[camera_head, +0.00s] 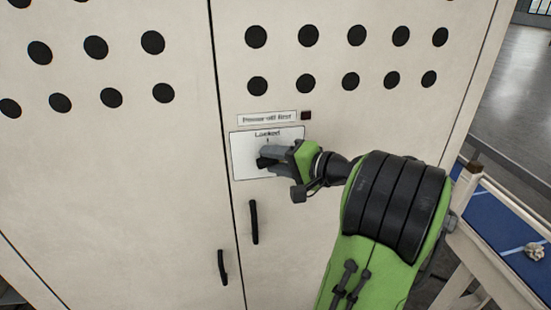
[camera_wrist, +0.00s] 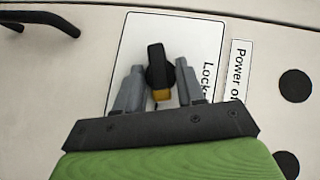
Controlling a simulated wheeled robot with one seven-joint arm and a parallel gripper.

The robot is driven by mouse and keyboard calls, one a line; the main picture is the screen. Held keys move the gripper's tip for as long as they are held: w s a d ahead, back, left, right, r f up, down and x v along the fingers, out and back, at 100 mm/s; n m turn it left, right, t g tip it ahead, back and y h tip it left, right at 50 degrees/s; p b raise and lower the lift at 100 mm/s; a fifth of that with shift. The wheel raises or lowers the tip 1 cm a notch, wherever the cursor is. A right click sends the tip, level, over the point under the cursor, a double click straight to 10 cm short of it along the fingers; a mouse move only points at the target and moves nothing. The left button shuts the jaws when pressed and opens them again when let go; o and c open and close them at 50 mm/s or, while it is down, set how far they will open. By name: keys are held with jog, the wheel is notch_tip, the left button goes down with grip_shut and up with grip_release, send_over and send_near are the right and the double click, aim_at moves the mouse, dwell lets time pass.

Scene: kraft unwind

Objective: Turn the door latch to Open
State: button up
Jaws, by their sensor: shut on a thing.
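The door latch is a black knob (camera_wrist: 160,65) with a yellow part at its near end, mounted on a white plate (camera_head: 240,150) on the right cabinet door. The plate also shows in the wrist view (camera_wrist: 210,40), with the word "Locked" at its top edge. My gripper (camera_head: 266,158) reaches the plate from the right, and its fingers are shut on the latch, one on each side, in the wrist view (camera_wrist: 160,85). In the head view the fingers hide most of the latch. I cannot tell exactly which way it points, and no "Open" marking is visible.
A "Power off first" label (camera_head: 267,118) with a small dark red square (camera_head: 306,115) sits above the plate. Black door handles (camera_head: 254,222) (camera_head: 222,268) stand out below, either side of the door seam. A blue-topped table (camera_head: 508,222) is at the right.

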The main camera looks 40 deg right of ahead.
jog(key=shift+s+d+f+m+t+y+p, duration=0.1)
jog(key=shift+m+t+y+p, duration=0.2)
jog(key=shift+m+t+p, duration=0.45)
jog(key=shift+f+m+t, duration=0.1)
jog(key=shift+m+t, duration=0.45)
jog(key=shift+m, duration=0.1)
jog(key=o, duration=1.1)
jog(key=shift+o, duration=0.6)
jog(key=o, duration=0.4)
